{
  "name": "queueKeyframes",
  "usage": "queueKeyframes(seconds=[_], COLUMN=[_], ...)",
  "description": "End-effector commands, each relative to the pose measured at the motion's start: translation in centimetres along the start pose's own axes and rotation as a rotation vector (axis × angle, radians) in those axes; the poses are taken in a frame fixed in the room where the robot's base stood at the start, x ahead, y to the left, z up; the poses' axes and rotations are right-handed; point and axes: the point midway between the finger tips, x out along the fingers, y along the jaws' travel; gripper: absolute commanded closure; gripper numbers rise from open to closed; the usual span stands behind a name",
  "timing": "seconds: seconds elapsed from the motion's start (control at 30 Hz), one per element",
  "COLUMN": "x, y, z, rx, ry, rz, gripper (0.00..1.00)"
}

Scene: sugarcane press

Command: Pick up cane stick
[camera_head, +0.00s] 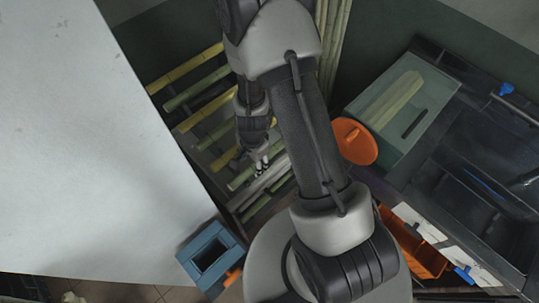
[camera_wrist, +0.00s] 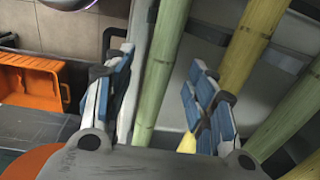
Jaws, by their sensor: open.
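Several green and yellow cane sticks lie side by side on a rack in the head view, among them a yellow one (camera_head: 185,69) and a green one (camera_head: 197,88). My gripper (camera_head: 262,166) is low over the near end of this row. In the wrist view my gripper (camera_wrist: 158,68) is open, with blue-padded fingers apart. A pale green cane stick (camera_wrist: 150,105) runs lengthwise between the fingers. Contact with the pads cannot be told. A yellow cane stick (camera_wrist: 245,52) and another green one (camera_wrist: 290,115) lie to the right of it.
A large white surface (camera_head: 80,130) fills the left. Upright canes (camera_head: 333,45) stand behind my arm. A blue box (camera_head: 210,255) stands near the bottom.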

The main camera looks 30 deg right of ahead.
Motion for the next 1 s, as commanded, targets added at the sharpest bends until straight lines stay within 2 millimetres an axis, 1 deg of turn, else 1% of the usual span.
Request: queueKeyframes(seconds=[0.03,0.1,0.2,0.47,1.0], x=[1.4,2.3,3.2,3.1,3.1], y=[0.0,0.0,-0.1,-0.1,-0.1], z=[0.1,0.1,0.1,0.1,0.1], rx=[-0.001,-0.001,0.0,0.0,0.0], ry=[0.0,0.0,0.0,0.0,0.0], rz=[0.001,0.001,0.0,-0.001,0.0], gripper=[0.49,0.49,0.49,0.49,0.84])
